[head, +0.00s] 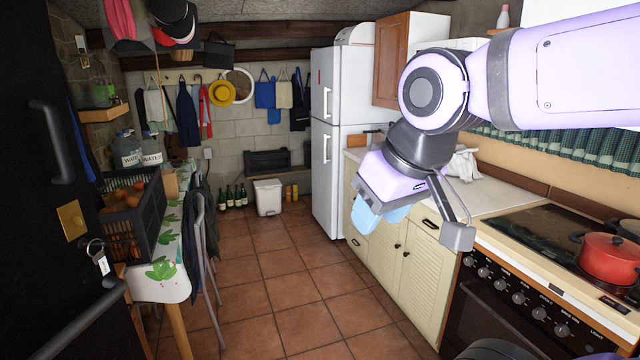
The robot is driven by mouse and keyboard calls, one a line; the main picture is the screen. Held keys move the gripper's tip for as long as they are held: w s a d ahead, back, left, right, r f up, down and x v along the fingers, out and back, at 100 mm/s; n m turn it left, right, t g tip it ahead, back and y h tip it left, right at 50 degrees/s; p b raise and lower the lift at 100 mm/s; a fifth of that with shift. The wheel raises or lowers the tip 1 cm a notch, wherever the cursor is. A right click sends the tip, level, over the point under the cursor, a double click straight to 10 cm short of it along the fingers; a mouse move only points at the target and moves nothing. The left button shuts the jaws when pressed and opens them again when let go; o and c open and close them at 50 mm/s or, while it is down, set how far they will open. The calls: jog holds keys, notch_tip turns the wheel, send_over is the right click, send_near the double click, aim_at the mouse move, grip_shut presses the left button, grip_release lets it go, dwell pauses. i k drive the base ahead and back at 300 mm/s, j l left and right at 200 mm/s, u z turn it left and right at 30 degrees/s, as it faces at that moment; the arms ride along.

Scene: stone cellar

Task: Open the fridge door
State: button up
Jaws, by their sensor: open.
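The white fridge (342,185) stands upright at the back, left of the counter. It has a smaller upper door (340,90) and a taller lower door (330,200), and both look shut. The upper handle (327,102) and the lower handle (327,149) are vertical white bars on the fridge's front. My gripper (410,218) is in the right half of the head view, open, in front of the counter cabinets. It is nearer to me than the fridge and apart from it. Its far finger is hard to make out, and nothing shows held in it.
The tiled floor (285,270) is clear up to the fridge. The counter cabinets (405,265) and a stove (530,290) with a red pot (608,258) line the right. A table (165,285) with a black crate (135,215) and a dark door (50,220) stand left. A white bin (267,198) stands behind.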

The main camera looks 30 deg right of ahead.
aim_at(325, 137)
jog(key=i+l+z, duration=0.3)
jog(key=i, duration=0.85)
jog(key=i+l+z, duration=0.1)
jog(key=i+z, duration=0.25)
jog(key=i, duration=2.55)
jog(key=i+j+z, duration=0.15)
jog(key=i, duration=0.4)
jog(key=i+j+z, duration=0.15)
jog(key=i, duration=0.45)
jog(key=i+j+z, duration=0.15)
jog(key=i, duration=0.4)
